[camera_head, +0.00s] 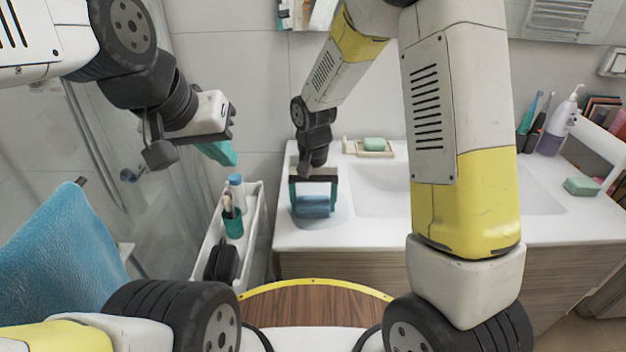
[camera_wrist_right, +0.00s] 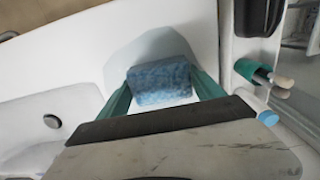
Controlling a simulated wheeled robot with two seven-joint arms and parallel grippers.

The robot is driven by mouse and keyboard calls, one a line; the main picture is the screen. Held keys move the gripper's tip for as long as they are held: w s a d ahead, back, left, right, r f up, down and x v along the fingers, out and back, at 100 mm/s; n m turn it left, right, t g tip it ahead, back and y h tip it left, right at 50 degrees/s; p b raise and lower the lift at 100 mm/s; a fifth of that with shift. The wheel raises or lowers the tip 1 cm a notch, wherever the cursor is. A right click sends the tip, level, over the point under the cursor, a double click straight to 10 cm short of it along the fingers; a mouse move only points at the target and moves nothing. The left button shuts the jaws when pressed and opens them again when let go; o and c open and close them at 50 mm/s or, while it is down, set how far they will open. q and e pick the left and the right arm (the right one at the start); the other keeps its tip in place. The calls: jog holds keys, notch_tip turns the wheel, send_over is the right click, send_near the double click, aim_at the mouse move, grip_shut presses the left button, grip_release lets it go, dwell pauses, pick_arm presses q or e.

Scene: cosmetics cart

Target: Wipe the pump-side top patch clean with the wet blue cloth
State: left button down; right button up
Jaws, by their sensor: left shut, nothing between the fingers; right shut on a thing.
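The blue cloth (camera_head: 312,208) is between the teal fingers of my right gripper (camera_head: 313,194), which is shut on it, at the left end of the white countertop. In the right wrist view the cloth (camera_wrist_right: 160,82) is a folded, textured blue pad held low over the counter; whether it touches is unclear. A pale grey-blue patch (camera_wrist_right: 125,58) lies under and around it, partly hidden by cloth and fingers. My left gripper (camera_head: 222,152) is shut and empty, raised left of the counter. A white pump bottle (camera_head: 562,122) stands at the far right of the counter.
A white cart (camera_head: 258,222) left of the counter holds a teal cup (camera_head: 232,226), a blue-capped bottle (camera_head: 236,186) and a black item (camera_head: 222,263). The basin (camera_head: 382,190) is right of the cloth. A soap dish (camera_head: 372,154) stands behind. A blue towel (camera_head: 62,255) hangs at left.

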aim_at(313, 224)
jog(key=shift+s+r, duration=0.15)
jog(key=shift+s, duration=2.15)
notch_tip(313, 224, up, 7)
